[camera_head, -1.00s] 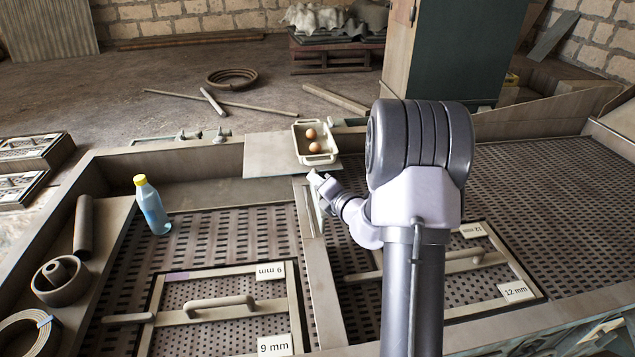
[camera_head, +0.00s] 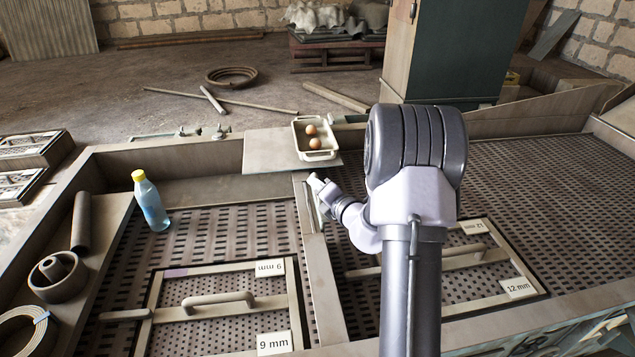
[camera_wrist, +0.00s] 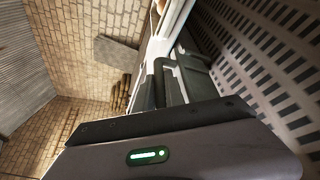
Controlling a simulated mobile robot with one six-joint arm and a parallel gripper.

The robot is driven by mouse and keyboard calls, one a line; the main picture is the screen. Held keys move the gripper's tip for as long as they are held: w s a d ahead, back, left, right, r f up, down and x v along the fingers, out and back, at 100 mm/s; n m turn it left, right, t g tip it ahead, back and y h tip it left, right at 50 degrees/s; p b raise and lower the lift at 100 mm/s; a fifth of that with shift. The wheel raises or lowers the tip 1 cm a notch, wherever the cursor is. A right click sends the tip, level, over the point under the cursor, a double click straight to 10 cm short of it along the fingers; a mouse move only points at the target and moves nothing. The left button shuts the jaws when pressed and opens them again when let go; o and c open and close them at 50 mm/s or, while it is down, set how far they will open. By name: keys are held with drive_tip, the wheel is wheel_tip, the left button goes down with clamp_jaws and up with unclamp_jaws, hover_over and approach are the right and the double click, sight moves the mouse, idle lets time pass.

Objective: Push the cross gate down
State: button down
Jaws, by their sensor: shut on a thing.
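The cross gate (camera_head: 317,216) looks like a thin pale upright plate at the far end of the divider between the left and right screen beds. My gripper (camera_head: 317,184) is at its top edge, reaching in from the right. In the wrist view my gripper's dark fingers (camera_wrist: 168,72) are shut at a pale bar or plate edge (camera_wrist: 172,22), which appears to be the gate. The exact contact is small and partly hidden by the fingers. How high the gate stands in its place cannot be told.
A white tray (camera_head: 299,141) with two brown balls sits on the far ledge. Framed screens with handles (camera_head: 220,303) lie on both beds. A pipe (camera_head: 81,222) and rings lie at far left.

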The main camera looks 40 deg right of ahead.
wheel_tip(320, 180, down, 3)
drive_tip(key=shift+r+b, duration=0.1)
drive_tip(key=shift+b, duration=0.35)
drive_tip(key=c, duration=1.7)
unclamp_jaws()
drive_tip(key=shift+s, duration=0.1)
drive_tip(key=p+v, duration=0.1)
drive_tip(key=v, duration=1.6)
drive_tip(key=shift+s, duration=0.15)
drive_tip(key=shift+r, duration=0.1)
